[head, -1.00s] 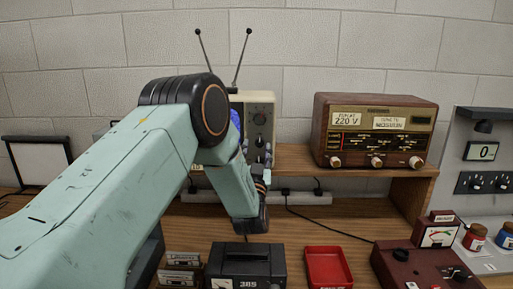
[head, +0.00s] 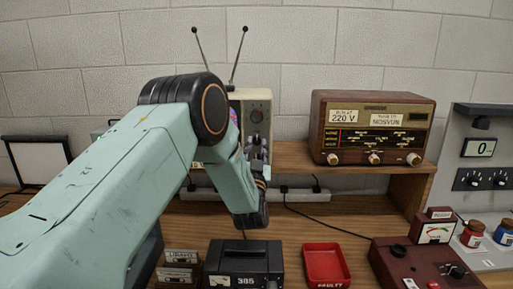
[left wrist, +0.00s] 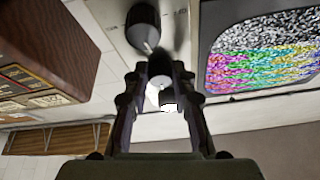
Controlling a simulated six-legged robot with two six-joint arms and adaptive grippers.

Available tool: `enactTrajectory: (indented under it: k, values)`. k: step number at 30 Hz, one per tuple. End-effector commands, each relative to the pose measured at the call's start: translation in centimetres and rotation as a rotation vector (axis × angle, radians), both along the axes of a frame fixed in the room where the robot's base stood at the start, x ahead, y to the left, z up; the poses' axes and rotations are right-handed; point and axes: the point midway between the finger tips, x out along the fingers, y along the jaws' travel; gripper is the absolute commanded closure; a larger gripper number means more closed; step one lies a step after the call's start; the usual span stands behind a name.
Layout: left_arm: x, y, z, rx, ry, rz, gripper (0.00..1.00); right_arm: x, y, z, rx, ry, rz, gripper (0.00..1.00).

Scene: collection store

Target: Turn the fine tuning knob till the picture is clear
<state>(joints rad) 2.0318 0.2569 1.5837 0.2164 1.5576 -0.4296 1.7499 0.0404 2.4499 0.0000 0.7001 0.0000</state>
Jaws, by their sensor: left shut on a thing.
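The old television (head: 258,97) stands on the bench shelf, largely hidden behind my left arm in the head view. In the left wrist view its screen (left wrist: 265,50) shows grey snow and wavy pink, yellow, green and blue bands, not a clear picture. My left gripper (head: 257,150) is at the television's knob panel. In the left wrist view its fingers (left wrist: 165,80) are closed around a small dark knob (left wrist: 168,97), which I take to be the fine tuning knob. A larger dark knob (left wrist: 143,25) sits beside it, clear of the fingers. My right gripper is not in view.
A wooden radio (head: 372,130) stands on the shelf to the right. Cassettes (head: 180,262), a black device (head: 243,268), a red tray (head: 327,265) and a maroon meter box (head: 410,264) line the front of the bench. Two antennas (head: 237,55) rise from the television.

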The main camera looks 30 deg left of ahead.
Motion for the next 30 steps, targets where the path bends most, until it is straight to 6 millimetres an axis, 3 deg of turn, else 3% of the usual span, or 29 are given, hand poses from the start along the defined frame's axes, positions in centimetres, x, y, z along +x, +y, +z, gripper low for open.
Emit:
enactTrajectory:
  k: [5,15,27,28,30]
  values:
    - [0.0,0.0,0.3,0.037,0.018,-0.001,1.00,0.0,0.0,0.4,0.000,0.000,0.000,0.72]
    - [-0.1,0.1,0.6,0.272,0.159,-0.004,1.00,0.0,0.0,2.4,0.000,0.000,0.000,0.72]
    - [-0.1,0.1,0.4,0.303,0.174,-0.004,1.00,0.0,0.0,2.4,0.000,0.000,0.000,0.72]
    - [-0.1,0.1,0.5,0.303,0.174,-0.004,0.72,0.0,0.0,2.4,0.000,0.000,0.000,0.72]
    - [-0.1,0.1,0.4,0.303,0.175,-0.005,0.67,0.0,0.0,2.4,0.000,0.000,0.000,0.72]
